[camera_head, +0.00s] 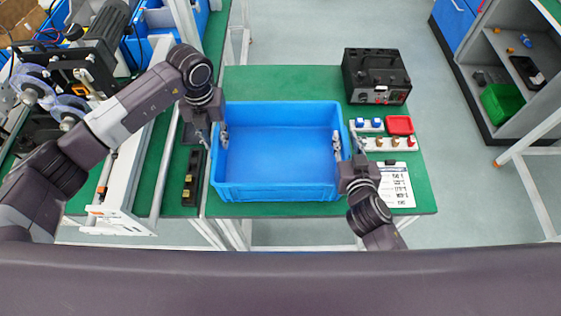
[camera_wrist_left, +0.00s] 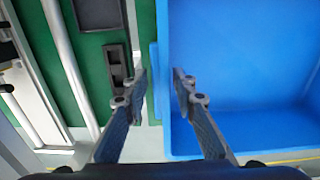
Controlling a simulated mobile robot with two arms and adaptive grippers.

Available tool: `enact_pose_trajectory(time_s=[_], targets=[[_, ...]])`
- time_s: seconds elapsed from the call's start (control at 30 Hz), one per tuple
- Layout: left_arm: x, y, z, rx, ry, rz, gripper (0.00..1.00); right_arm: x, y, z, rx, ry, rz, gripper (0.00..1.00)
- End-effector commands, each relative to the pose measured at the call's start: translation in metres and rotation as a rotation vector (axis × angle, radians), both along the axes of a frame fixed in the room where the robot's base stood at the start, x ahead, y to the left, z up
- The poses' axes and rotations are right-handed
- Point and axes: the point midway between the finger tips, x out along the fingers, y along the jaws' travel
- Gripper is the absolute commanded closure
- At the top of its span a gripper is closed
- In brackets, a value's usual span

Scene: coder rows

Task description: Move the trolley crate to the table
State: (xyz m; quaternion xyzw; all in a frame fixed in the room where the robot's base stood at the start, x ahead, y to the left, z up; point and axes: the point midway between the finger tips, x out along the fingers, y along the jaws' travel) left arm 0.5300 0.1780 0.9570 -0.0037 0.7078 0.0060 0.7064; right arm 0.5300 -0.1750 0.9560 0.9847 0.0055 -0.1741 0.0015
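The blue crate (camera_head: 280,194) sits empty and level on the green table (camera_head: 270,82). My left gripper (camera_head: 213,138) is at the crate's left wall, with one finger inside and one outside. In the left wrist view my left gripper (camera_wrist_left: 160,82) has its fingers apart, straddling the wall of the crate (camera_wrist_left: 235,62), with a gap to the rim visible. My right gripper (camera_head: 348,146) is at the right wall, also with one finger inside and one outside. Its fingers look apart; contact with the wall is not clear.
Machinery with a metal frame (camera_head: 135,185) stands at the left. A grey shelf (camera_head: 510,70) stands at the far right across open floor.

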Motion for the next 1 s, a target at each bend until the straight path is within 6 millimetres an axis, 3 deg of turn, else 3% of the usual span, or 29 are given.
enact_pose_trajectory(time_s=[0.3,0.43,0.8,1.0], targets=[[0.001,-0.001,0.002,-0.003,-0.002,-0.001,0.68,0.000,0.001,0.000,0.000,0.000,0.001,0.68],[0.001,-0.001,0.012,-0.004,-0.005,-0.001,0.68,0.000,0.001,0.000,0.001,0.001,0.001,0.68],[0.002,-0.001,0.087,-0.003,-0.006,-0.001,0.68,0.000,0.001,0.000,0.002,0.001,0.002,0.68],[0.001,-0.001,0.113,-0.003,-0.003,-0.001,0.68,0.000,0.001,0.000,0.002,0.001,0.002,0.68]])
